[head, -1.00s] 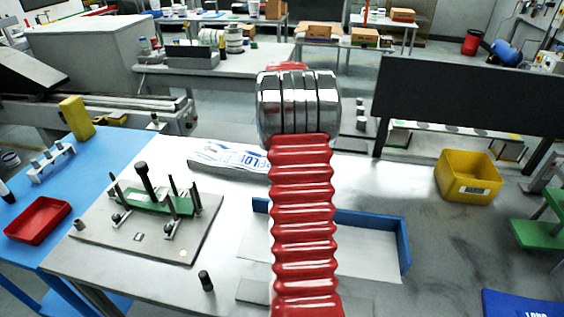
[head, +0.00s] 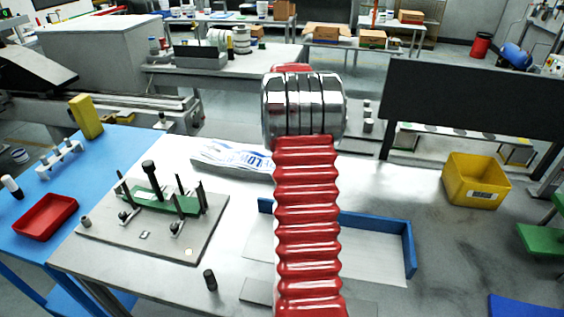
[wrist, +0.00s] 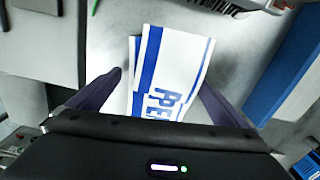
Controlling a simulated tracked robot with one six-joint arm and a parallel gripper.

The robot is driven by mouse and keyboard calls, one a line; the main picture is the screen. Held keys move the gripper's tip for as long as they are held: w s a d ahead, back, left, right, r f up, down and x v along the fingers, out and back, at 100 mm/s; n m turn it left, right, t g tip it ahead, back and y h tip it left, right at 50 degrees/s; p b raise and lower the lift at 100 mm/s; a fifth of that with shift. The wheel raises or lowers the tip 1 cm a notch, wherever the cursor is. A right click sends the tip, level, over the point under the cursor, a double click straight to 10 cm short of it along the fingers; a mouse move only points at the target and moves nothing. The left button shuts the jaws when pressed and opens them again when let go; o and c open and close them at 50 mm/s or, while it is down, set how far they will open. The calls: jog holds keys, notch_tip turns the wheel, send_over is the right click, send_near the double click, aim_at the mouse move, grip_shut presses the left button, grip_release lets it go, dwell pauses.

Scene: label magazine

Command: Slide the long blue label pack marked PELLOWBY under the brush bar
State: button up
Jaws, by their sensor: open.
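A long white label pack with blue stripes and blue letters starting "PE" (wrist: 170,70) lies on the grey table in the wrist view. My gripper (wrist: 160,84) is open, with one dark finger on each side of the pack; I cannot tell whether either touches it. In the head view a white pack with blue print (head: 232,155) lies on the table, its right end hidden by my red arm. My gripper is hidden behind my arm there. I cannot clearly make out the brush bar; a dark ridged part (wrist: 222,6) shows at the top of the wrist view.
A blue-edged tray (head: 408,250) stands right of my arm; a blue wall (wrist: 286,72) shows in the wrist view. A fixture plate with a green bar (head: 165,203) stands left. A yellow bin (head: 475,182) is at the right, a red tray (head: 45,218) at the left.

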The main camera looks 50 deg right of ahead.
notch_tip(320, 180, up, 14)
dwell(0.8)
jog(key=shift+f, duration=0.15)
dwell(0.4)
